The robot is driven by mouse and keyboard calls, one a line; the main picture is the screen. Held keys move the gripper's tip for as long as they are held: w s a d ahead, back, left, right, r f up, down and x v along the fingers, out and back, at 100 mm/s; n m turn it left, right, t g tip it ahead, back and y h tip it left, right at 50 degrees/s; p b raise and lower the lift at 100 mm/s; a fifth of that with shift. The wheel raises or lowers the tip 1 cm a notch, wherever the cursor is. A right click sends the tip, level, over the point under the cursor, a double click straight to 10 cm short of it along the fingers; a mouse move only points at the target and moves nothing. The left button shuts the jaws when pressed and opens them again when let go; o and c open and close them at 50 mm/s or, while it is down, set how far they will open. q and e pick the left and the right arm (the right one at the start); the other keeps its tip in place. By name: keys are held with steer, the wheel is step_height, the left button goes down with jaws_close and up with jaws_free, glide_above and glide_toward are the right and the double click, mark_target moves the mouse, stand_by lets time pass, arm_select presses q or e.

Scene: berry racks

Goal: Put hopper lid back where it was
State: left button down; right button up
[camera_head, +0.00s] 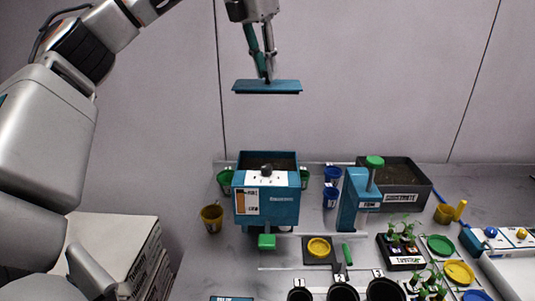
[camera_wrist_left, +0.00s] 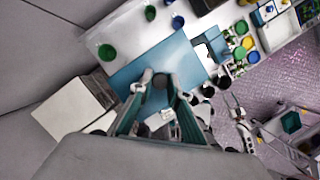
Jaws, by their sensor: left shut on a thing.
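The blue hopper lid (camera_head: 267,87) is a flat plate held level in the air, well above the blue hopper (camera_head: 267,207). My left gripper (camera_head: 267,76) comes down from the top and is shut on the lid's top. The hopper's top is open and shows dark contents (camera_head: 280,160). In the left wrist view the lid (camera_wrist_left: 165,68) lies under my left gripper's fingers (camera_wrist_left: 160,85) and hides the hopper.
A blue post with a green knob (camera_head: 374,162) stands right of the hopper, with a grey soil bin (camera_head: 420,190) behind. Black pots (camera_head: 343,292) and seedling trays (camera_head: 405,262) are in front. Air around the lid is clear.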

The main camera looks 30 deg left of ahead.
mark_target(251, 93)
arm_select(q)
step_height(251, 93, down, 20)
steer(key=shift+r, duration=0.15)
stand_by(0.4)
steer(key=shift+s, duration=0.1)
steer(key=c, duration=1.9)
jaws_free()
steer(key=v, duration=1.2)
steer(key=shift+s, duration=0.1)
